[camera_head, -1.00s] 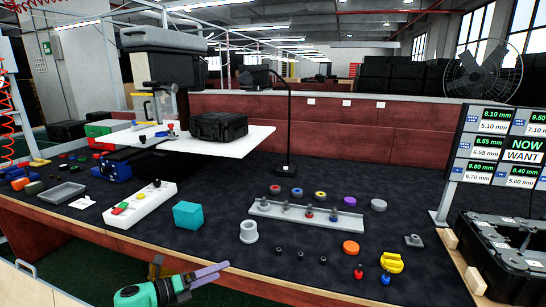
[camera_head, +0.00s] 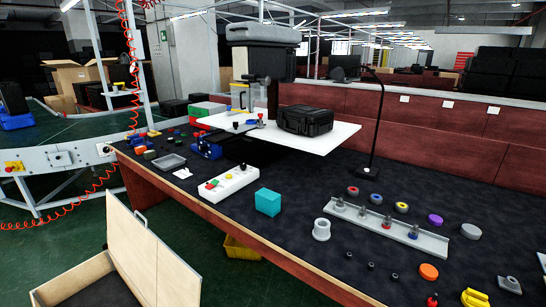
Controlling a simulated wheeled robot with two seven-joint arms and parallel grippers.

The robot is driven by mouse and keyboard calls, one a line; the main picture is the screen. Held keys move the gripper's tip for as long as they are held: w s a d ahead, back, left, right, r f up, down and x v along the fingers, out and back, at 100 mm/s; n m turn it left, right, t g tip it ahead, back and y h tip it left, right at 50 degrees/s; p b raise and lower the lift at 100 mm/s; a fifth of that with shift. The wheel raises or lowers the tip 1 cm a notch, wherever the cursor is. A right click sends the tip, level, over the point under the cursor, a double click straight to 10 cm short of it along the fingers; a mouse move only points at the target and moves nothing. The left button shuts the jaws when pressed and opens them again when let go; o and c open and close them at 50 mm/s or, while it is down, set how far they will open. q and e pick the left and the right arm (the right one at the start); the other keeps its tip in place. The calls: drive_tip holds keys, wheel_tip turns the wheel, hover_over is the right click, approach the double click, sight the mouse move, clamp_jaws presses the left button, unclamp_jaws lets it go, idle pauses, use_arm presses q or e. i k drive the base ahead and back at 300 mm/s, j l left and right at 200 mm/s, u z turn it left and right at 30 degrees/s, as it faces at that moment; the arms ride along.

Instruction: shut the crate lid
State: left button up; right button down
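A pale wooden crate (camera_head: 72,280) stands on the green floor at the bottom left, partly cut off by the lower edge of the view. Its wooden lid (camera_head: 150,262) is open and stands up, leaning, along the crate's right side. A small light handle (camera_head: 141,218) shows near the lid's upper edge. The inside of the crate looks dark, and I cannot make out what is in it. Neither of my grippers is in view.
A dark-topped workbench (camera_head: 245,215) with reddish sides runs just right of the lid. A yellow bin (camera_head: 240,249) sits under its edge. A grey conveyor (camera_head: 60,157) and a hanging red coiled hose (camera_head: 92,195) stand behind the crate.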

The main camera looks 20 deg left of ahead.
sight(163, 278)
drive_tip(key=u, duration=1.8)
drive_tip(key=i+l+u, duration=1.15)
drive_tip(key=l, duration=0.1)
